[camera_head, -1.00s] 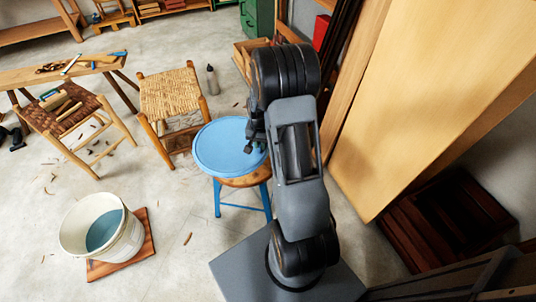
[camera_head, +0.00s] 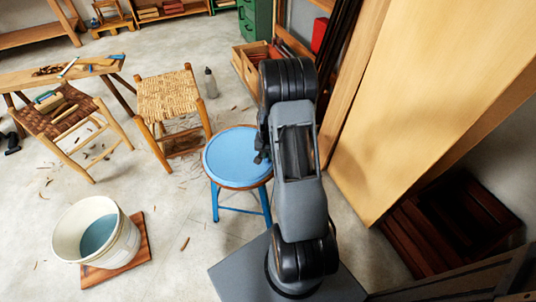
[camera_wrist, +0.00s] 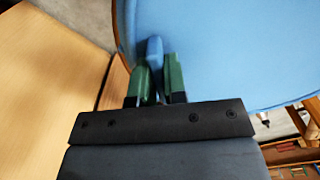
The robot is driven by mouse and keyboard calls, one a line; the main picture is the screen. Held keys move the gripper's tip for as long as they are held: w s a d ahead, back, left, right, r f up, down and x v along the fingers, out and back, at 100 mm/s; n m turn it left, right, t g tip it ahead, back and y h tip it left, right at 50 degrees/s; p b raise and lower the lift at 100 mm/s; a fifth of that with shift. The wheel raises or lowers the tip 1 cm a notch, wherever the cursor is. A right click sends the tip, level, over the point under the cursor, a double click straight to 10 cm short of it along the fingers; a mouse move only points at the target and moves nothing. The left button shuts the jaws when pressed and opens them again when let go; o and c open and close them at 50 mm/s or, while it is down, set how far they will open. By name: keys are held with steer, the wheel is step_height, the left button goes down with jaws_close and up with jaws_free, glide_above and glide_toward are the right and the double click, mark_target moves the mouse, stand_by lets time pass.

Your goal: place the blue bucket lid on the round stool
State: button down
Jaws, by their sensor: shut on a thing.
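The blue bucket lid (camera_head: 232,158) is a flat round disc lying flat over the seat of the round stool (camera_head: 216,202). The stool has a wooden seat, whose brown rim shows around the lid, and blue legs. The lid looks centred and down on or very close to the seat; I cannot tell if it fully touches. My gripper (camera_head: 261,150) is at the lid's right edge. In the wrist view my gripper's green fingers (camera_wrist: 157,75) are shut on a small blue tab at the edge of the lid (camera_wrist: 225,45).
A white bucket (camera_head: 68,235) of bluish water stands on a wooden board (camera_head: 140,255) at lower left. Woven chairs (camera_head: 168,95) and a low bench (camera_head: 30,78) with tools are to the left. A large wooden panel (camera_head: 430,90) is close on the right.

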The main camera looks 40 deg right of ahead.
steer(key=shift+f, duration=0.1)
steer(key=c, duration=1.2)
jaws_free()
steer(key=shift+o, duration=0.2)
step_height(320, 180, up, 12)
steer(key=p, duration=0.4)
steer(key=s+a+r+n+t, duration=0.1)
steer(key=s+a+r+n, duration=0.3)
steer(key=a+r, duration=0.65)
steer(key=s+a+r+n+t, duration=0.2)
steer(key=s+a+r+n, duration=0.2)
steer(key=s, duration=0.5)
steer(key=a+r, duration=0.2)
steer(key=a, duration=0.1)
steer(key=shift+s+a+n, duration=0.2)
steer(key=shift+s+n, duration=0.2)
